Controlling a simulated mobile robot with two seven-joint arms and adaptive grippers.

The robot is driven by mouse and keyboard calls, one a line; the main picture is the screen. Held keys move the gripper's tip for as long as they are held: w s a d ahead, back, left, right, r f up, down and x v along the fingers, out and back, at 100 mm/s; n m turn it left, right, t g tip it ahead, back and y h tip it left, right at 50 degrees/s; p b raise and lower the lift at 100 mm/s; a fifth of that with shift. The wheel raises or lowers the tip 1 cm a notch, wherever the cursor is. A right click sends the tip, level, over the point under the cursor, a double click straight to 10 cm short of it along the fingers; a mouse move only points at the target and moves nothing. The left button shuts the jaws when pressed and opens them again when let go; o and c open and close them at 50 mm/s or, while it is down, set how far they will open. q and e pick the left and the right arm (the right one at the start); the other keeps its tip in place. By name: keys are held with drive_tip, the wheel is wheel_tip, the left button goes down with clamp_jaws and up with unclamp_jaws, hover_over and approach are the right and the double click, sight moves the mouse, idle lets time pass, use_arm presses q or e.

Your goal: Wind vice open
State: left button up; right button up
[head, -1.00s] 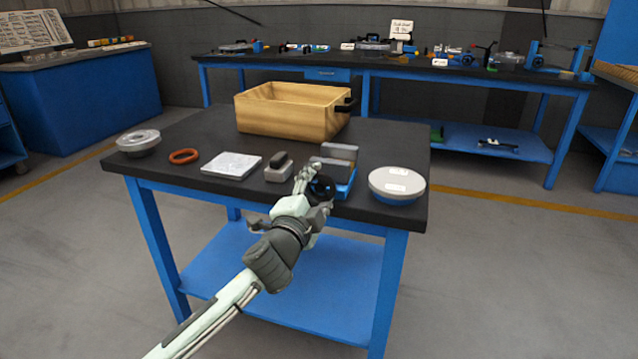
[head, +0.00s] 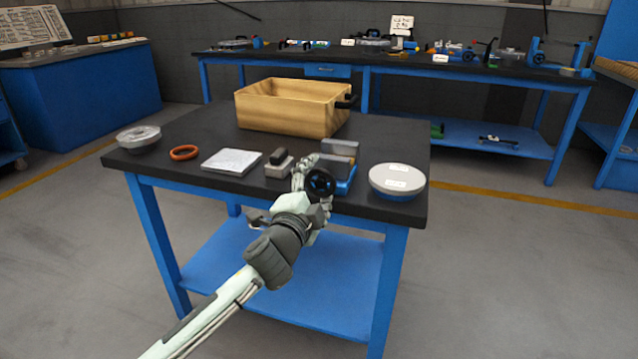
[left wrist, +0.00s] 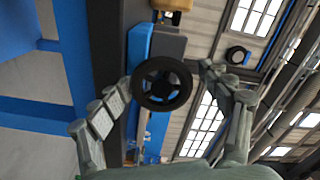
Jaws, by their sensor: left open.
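The vice (head: 345,184) has a blue body and grey jaws and stands near the table's front edge, right of centre. Its black handwheel (head: 320,183) faces the front of the table. My left gripper (head: 311,185) is at the handwheel, coming from the front left. In the left wrist view, the open fingers (left wrist: 165,78) stand on either side of the handwheel (left wrist: 162,90). The left finger is close to the rim; I cannot tell whether it touches. The gripper partly hides the vice's lower front. My right gripper is not in view.
A small grey block (head: 279,166), a pale plate (head: 232,161), an orange ring (head: 184,152) and a flanged metal part (head: 139,138) lie to the left. A wooden crate (head: 290,112) stands behind.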

use_arm(q)
drive_tip(key=v, duration=0.8)
idle(0.4)
